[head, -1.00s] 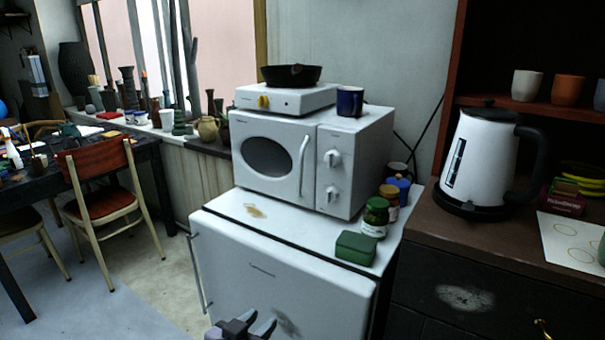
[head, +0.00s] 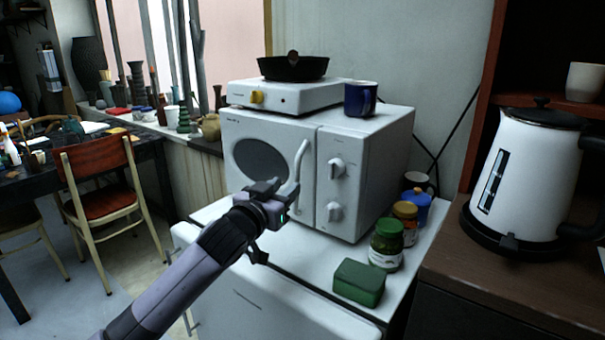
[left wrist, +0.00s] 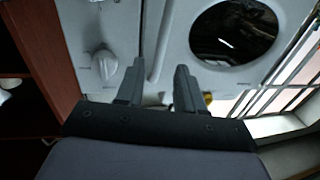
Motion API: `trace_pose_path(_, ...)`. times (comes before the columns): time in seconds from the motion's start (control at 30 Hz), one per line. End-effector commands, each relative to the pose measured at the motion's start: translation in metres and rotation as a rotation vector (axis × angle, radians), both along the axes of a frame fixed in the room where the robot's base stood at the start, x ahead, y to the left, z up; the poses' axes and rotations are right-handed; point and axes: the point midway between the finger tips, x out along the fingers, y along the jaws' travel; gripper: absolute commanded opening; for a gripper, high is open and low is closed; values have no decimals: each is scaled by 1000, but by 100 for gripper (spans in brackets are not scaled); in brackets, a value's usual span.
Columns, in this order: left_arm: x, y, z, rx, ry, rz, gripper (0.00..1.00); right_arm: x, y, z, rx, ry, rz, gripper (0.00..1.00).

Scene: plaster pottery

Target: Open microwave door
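The white microwave (head: 375,180) stands on a white cabinet, with its door (head: 240,175) shut. The door has a dark oval window and a curved vertical white handle (head: 302,160) on its right side. My left gripper (head: 275,190) is in front of the handle's lower part. In the left wrist view my left gripper (left wrist: 160,85) has its two fingers apart, and the handle (left wrist: 162,40) shows in the gap between them. I cannot tell whether the fingers touch it. The door window (left wrist: 232,30) and a knob (left wrist: 100,65) also show there. My right gripper is not in view.
A hot plate (head: 285,97) with a black pan (head: 293,68) and a blue mug (head: 360,98) sit on the microwave. Jars (head: 386,245) and a green box (head: 359,282) stand on the cabinet at right. A white kettle (head: 525,175) is on the brown counter.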

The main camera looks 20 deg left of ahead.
Motion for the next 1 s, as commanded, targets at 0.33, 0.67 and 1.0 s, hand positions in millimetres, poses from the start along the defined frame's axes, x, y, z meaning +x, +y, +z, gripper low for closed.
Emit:
trace_pose_path(0.33,33,-6,1,-2,-1,-1,37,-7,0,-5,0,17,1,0)
trace_pose_path(0.67,62,-10,0,0,-1,-1,37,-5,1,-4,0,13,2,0)
trace_pose_path(1.0,68,-11,0,0,-1,-1,37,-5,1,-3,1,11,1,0)
